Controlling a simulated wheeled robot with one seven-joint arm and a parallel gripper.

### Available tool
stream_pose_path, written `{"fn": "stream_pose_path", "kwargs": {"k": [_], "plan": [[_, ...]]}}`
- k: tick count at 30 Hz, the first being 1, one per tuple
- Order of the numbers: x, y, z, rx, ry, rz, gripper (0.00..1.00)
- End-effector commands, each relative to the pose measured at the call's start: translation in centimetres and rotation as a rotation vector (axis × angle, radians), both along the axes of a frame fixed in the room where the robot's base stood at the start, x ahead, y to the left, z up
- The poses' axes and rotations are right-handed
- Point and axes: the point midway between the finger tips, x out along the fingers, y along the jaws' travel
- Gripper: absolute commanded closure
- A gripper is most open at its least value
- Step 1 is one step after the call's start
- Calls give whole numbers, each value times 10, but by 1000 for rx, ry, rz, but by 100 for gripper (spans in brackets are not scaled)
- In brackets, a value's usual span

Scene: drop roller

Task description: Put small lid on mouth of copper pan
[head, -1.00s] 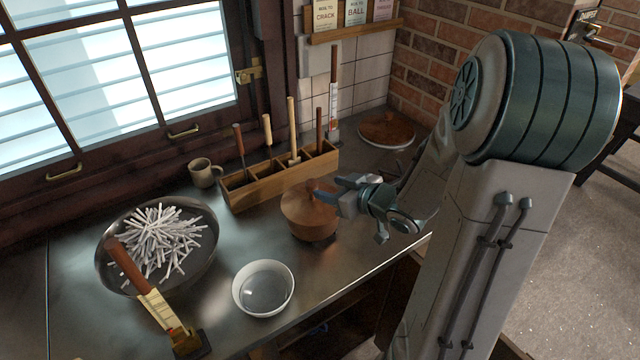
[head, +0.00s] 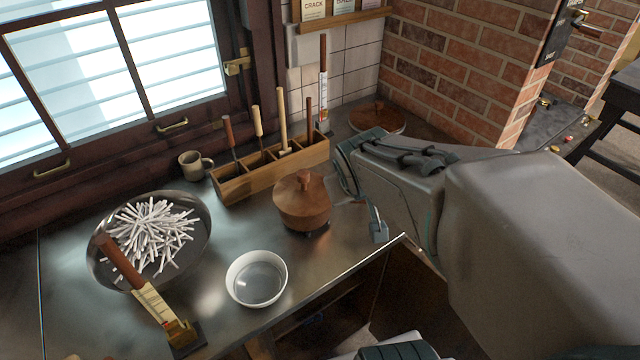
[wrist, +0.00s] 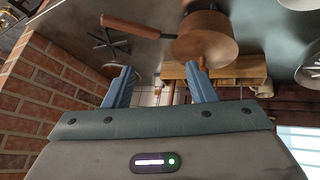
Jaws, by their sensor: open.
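The copper pan (head: 302,217) stands upright on the steel counter, right of the white bowl. The small lid (head: 291,188), brown with a round knob, lies over its mouth and looks level. In the wrist view, which is upside down, the pan (wrist: 207,42) and its long handle (wrist: 130,25) show. One finger overlaps the area by the lid's knob there. My gripper (wrist: 158,68) is open, with nothing between its fingers. In the head view it is to the right of the pan, partly hidden by my arm.
A white bowl (head: 256,279) stands near the counter's front edge. A dark pan (head: 105,270) of white sticks is at left. A wooden box (head: 236,188) of tools and a mug (head: 191,165) stand behind. Another brown round lid (head: 376,118) lies at back right by the brick wall.

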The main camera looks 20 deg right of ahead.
Motion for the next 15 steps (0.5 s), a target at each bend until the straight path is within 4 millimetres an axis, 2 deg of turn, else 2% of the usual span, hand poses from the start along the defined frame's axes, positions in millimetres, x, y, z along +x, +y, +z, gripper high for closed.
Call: {"fn": "stream_pose_path", "kwargs": {"k": [3, 7, 10, 15], "plan": [[-38, 27, 7, 91, 97, -7, 49], [-70, 50, 10, 174, 189, 8, 49], [-83, 60, 11, 213, 230, 19, 49], [-89, 64, 12, 229, 248, 24, 49]]}}
